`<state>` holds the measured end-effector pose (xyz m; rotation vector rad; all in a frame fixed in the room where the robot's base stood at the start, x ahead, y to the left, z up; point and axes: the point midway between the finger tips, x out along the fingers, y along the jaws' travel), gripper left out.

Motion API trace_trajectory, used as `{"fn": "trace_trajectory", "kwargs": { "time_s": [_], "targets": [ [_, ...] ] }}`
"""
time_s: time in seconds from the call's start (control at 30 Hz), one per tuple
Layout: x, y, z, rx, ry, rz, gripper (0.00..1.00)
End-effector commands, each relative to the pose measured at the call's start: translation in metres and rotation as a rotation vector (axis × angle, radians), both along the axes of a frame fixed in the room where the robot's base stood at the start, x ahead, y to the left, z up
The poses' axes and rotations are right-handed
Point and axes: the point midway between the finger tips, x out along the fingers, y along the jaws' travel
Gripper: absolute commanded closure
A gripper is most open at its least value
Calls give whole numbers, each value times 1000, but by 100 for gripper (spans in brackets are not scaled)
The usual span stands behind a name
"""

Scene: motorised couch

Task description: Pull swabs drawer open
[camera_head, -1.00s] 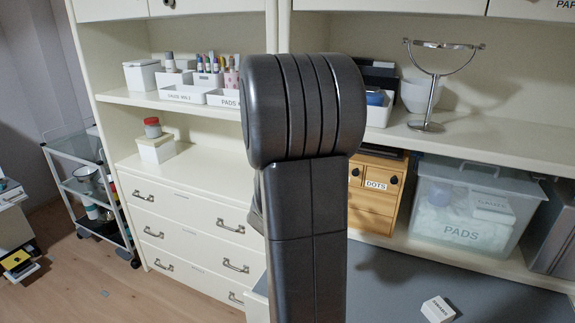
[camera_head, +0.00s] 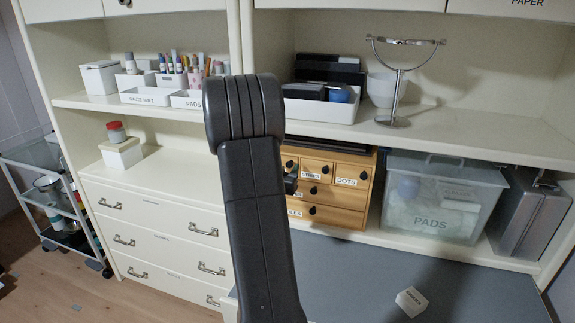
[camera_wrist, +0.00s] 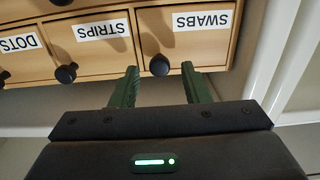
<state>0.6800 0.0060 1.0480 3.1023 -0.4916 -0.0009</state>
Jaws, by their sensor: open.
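The swabs drawer (camera_wrist: 187,40) is a small wooden drawer front with a SWABS label, shown upside down at the upper right of the wrist view. Its dark round knob (camera_wrist: 159,65) shows between the fingertips of my gripper (camera_wrist: 160,70). My gripper is open, its two green fingers spread on either side of the knob. I cannot tell whether either finger touches it. The drawer appears closed.
The strips drawer (camera_wrist: 90,48) and dots drawer (camera_wrist: 17,62) sit beside it. A clear PADS bin (camera_head: 440,195) stands right of the unit. A white upright panel (camera_wrist: 268,50) is close by the swabs drawer.

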Motion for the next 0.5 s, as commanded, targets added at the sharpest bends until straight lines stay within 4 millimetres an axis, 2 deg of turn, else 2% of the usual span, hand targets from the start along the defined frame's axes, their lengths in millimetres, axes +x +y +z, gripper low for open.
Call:
{"fn": "trace_trajectory", "kwargs": {
  "time_s": [0.2,0.47,0.5],
  "targets": [
    [15,-5,0,1,0,-1,58],
    [15,-5,0,0,0,0,58],
    [15,-5,0,0,0,0,64]
  ]
}}
